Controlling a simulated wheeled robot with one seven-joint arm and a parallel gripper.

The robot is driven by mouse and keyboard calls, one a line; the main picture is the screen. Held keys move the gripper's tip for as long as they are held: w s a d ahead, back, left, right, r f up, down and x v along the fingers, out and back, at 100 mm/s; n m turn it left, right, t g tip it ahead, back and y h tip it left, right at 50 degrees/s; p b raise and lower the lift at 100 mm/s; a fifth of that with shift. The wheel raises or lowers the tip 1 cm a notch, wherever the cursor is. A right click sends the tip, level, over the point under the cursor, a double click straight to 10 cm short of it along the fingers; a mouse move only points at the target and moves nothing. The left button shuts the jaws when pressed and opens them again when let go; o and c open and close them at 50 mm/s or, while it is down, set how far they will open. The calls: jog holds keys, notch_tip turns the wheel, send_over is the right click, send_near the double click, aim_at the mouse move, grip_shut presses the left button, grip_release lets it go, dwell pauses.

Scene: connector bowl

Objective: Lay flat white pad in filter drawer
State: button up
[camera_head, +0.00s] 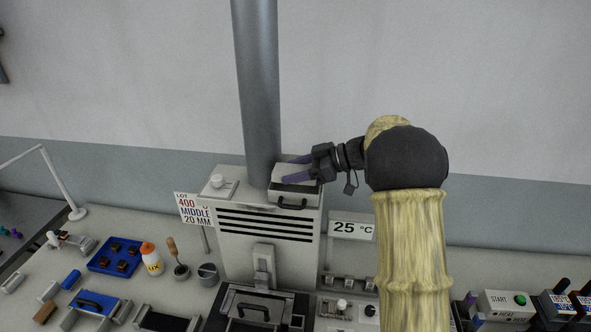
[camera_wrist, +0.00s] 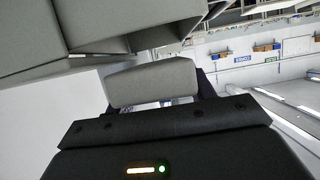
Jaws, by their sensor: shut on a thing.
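My gripper (camera_head: 289,170) reaches in from the right over the top of the white cabinet (camera_head: 235,208), its dark purple fingers pointing left. The filter drawer (camera_head: 312,190), a pale box with a black handle, is at the cabinet's top right, directly below the gripper. The drawer's inside is mostly hidden, and I cannot tell whether the pad touches its floor.
A thick grey pipe (camera_head: 259,90) rises close to the left of the fingers. A blue tray (camera_head: 118,256), a bottle (camera_head: 151,260) and other tools crowd the bench at left.

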jog(key=o, duration=1)
jog(key=shift+o, duration=0.2)
jog(key=b+v, duration=0.5)
jog(key=v, duration=1.2)
jog(key=shift+r, duration=0.2)
jog(key=shift+d, duration=0.15)
